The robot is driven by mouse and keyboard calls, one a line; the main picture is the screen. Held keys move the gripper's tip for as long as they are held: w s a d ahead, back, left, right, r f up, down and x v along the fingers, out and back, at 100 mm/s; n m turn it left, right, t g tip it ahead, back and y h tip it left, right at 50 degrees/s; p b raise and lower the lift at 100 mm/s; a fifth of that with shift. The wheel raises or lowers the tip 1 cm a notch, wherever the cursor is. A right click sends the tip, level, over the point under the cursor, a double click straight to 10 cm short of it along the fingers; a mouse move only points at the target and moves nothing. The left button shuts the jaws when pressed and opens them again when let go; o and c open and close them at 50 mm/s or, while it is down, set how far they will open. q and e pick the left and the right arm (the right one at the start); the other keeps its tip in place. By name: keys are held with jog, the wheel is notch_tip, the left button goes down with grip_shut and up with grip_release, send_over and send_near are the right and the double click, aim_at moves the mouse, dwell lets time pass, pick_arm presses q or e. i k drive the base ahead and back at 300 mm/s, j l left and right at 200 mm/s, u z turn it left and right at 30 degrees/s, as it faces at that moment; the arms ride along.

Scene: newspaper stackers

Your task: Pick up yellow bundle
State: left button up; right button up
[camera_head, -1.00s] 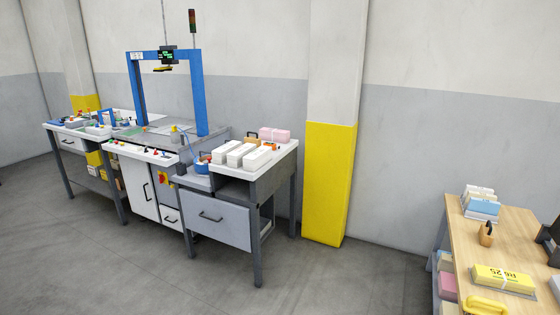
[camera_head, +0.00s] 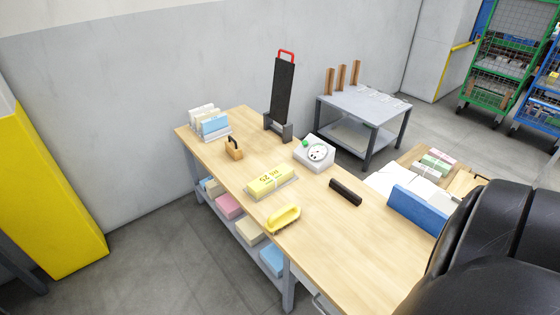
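The yellow bundle (camera_head: 270,181) lies flat on the wooden table (camera_head: 330,237), near the middle of its length. It is a yellow stack with dark print and a pale band around it, resting on a thin light layer. A yellow handled tool (camera_head: 283,218) lies just in front of it, near the table's front edge, apart from the bundle. Neither of my grippers shows in this view. A large black part at the lower right seems to be mine and covers the table's right end.
A wooden stamp-like block (camera_head: 233,149), a sorter with papers (camera_head: 208,123), a tall black stand (camera_head: 281,95), a white dial device (camera_head: 314,152), a black bar (camera_head: 345,192) and a blue block (camera_head: 417,210) stand on the table. Open floor lies at the front left.

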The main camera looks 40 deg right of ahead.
aim_at(260, 187)
jog(key=i+z, duration=0.1)
jog(key=i, duration=1.3)
jog(key=i+z, duration=0.2)
jog(key=i, duration=0.5)
jog(key=i+j+z, duration=0.15)
jog(key=i, duration=0.55)
jog(key=i+z, duration=0.15)
jog(key=z, duration=0.3)
jog(key=i+z, duration=0.15)
jog(key=z, duration=0.35)
jog(key=i+j+z, duration=0.1)
jog(key=z, duration=0.35)
